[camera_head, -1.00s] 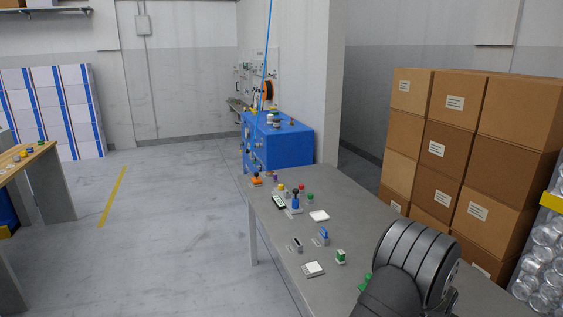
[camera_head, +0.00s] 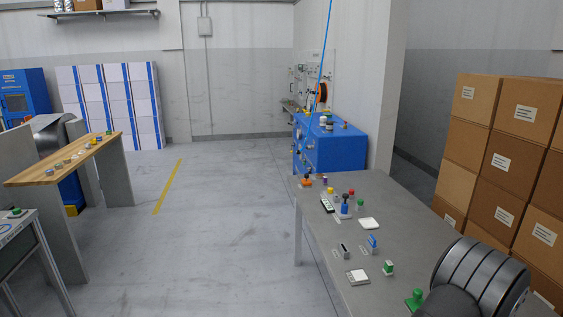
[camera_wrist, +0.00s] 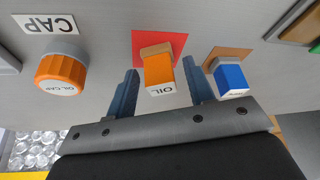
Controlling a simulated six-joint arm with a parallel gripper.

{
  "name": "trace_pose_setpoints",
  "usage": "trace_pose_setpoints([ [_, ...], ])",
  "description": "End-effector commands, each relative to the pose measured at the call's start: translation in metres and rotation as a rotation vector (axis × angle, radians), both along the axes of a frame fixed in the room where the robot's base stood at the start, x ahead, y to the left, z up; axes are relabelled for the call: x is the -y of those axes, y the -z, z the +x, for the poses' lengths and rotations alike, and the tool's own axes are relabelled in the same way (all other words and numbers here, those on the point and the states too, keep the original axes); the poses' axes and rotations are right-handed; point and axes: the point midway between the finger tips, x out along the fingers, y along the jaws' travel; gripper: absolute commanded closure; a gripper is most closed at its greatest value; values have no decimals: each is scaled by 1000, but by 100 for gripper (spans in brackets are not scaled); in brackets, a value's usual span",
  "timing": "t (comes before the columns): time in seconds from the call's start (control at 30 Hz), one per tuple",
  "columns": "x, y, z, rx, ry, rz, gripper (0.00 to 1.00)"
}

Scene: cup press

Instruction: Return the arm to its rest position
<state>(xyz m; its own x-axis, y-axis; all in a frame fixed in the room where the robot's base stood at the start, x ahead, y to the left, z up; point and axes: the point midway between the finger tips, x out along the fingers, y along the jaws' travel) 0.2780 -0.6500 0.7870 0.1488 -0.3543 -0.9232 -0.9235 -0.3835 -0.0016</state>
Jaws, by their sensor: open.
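My gripper (camera_wrist: 160,66) shows in the wrist view with its two dark blue fingers spread apart. An orange block marked OIL (camera_wrist: 159,74) stands on a red square (camera_wrist: 177,42) and appears between the fingers; I cannot tell how near it is. No contact with either finger is visible. In the head view my dark, ribbed arm link is at the lower right, over the grey table (camera_head: 345,190). The gripper itself does not show there.
In the wrist view, an orange oil cap (camera_wrist: 61,74) is left of the fingers and a blue block (camera_wrist: 230,79) right. In the head view, small parts such as a white plate (camera_head: 369,223) stand on the table.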

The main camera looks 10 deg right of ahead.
Motion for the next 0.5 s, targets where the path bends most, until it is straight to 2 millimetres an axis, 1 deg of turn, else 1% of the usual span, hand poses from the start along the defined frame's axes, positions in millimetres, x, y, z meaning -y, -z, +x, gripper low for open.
trace_pose_setpoints([
  [0.1,-5,-20,-2,2,0,-5,52],
  [0.5,-28,-79,-12,1,0,-3,52],
])
